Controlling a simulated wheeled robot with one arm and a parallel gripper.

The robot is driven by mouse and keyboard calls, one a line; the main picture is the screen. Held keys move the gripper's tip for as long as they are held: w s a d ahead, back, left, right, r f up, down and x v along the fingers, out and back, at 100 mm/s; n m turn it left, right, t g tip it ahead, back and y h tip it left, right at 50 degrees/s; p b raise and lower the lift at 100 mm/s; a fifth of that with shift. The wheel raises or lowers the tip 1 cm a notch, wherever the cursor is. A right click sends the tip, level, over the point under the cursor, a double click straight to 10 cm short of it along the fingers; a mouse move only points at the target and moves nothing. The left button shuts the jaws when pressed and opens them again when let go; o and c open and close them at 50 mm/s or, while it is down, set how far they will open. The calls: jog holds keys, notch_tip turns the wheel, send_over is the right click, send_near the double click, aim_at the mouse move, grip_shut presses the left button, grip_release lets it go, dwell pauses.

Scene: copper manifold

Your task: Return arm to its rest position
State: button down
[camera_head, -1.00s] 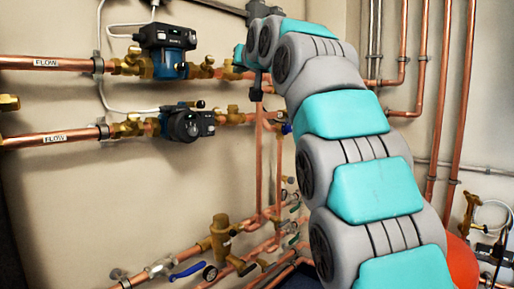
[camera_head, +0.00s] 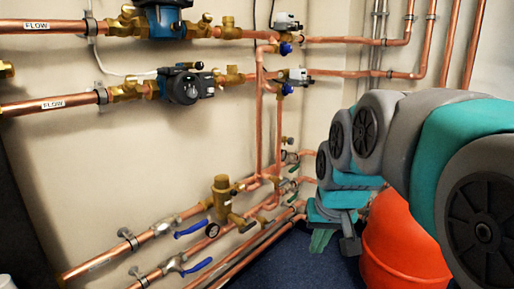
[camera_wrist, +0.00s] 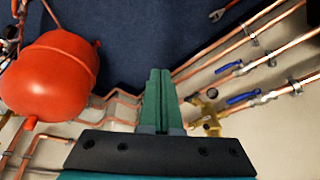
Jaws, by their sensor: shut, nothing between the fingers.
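My gripper (camera_head: 321,241) hangs low at the end of my folded arm in the head view, between the lower copper pipes and the red vessel. In the wrist view its two green fingers (camera_wrist: 158,100) lie together, shut and empty. They point over the blue floor and touch nothing that I can see. My arm bends down from the right side of the head view and hides part of the right wall and of the red vessel.
A red vessel (camera_head: 402,245) stands close right of my gripper; it also shows in the wrist view (camera_wrist: 50,75). Copper pipes with a brass valve (camera_head: 221,198) and blue lever handles (camera_head: 192,229) run along the wall to the left. Blue floor (camera_head: 290,262) is open between.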

jog(key=s+d+f+g, duration=0.1)
jog(key=s+f, duration=0.3)
jog(key=s, duration=0.4)
jog(key=s+d+f+g, duration=0.1)
jog(key=s+f+g, duration=0.1)
jog(key=s+f, duration=0.3)
jog(key=s+d+f+g, duration=0.1)
jog(key=s+f, duration=0.3)
jog(key=s, duration=0.7)
jog(key=shift+s+f+g+h+p, duration=0.15)
jog(key=shift+f+g+h+p, duration=0.2)
jog(key=shift+g, duration=0.45)
